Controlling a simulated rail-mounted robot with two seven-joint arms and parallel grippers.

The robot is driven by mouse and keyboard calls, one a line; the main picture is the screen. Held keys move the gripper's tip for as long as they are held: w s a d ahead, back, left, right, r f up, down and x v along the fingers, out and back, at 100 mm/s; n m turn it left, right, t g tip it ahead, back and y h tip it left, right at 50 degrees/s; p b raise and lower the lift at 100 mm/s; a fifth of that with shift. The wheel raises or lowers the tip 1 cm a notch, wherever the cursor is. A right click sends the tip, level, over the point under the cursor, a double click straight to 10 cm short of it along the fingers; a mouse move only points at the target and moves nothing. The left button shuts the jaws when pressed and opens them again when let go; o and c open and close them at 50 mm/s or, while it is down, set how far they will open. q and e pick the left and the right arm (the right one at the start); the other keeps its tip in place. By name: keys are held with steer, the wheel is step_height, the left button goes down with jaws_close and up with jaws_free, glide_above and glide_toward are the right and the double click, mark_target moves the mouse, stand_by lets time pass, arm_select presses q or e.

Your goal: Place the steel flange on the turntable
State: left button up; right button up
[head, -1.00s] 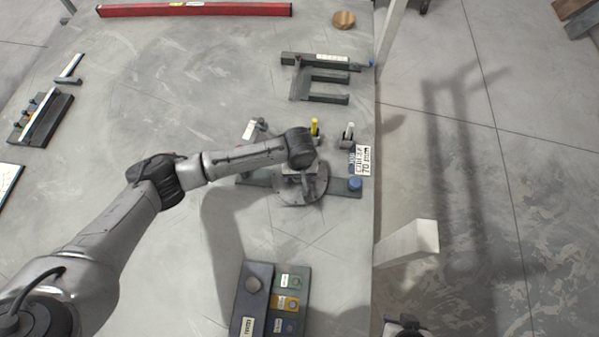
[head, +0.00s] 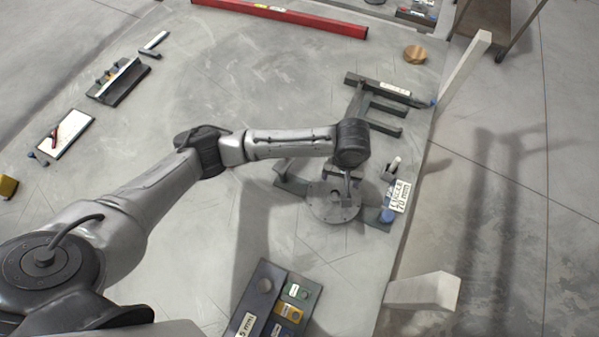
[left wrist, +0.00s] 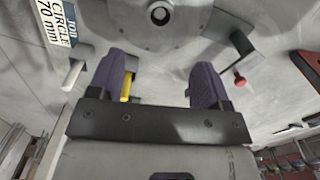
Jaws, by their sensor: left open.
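A round grey steel disc with a dark centre hole, which looks like the flange (head: 332,207), lies flat on the positioner at the right side of the table. It also shows at the top of the left wrist view (left wrist: 185,22). The turntable under it is hidden or cannot be told apart from it. My left gripper (head: 347,184) is above the disc's far part, open, with nothing held. In the left wrist view its two purple fingers (left wrist: 159,85) are wide apart, and the disc lies beyond their tips. My right gripper is not in view.
A label plate reading "CIRCLE 70 mm" (head: 400,195) and a pale peg (head: 393,165) stand right of the disc. A dark fork-shaped fixture (head: 382,107) lies behind. A panel with coloured buttons (head: 289,312) is in front. The table's left middle is largely clear.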

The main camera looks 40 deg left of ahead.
arm_select(q)
steer(key=s+d+f+m+t+h, duration=0.1)
steer(key=s+d+f+m+h, duration=0.15)
steer(key=s, duration=0.45)
steer(key=s+d+f+m+t+h, duration=0.1)
steer(key=s+d+f+m, duration=0.2)
steer(key=s, duration=0.3)
steer(key=s+a+f+m+t+y, duration=0.1)
steer(key=s+a+y, duration=0.2)
steer(key=s+a, duration=0.9)
steer(key=s, duration=0.2)
steer(key=shift+s+a+t, duration=0.3)
steer(key=shift+s+a, duration=0.1)
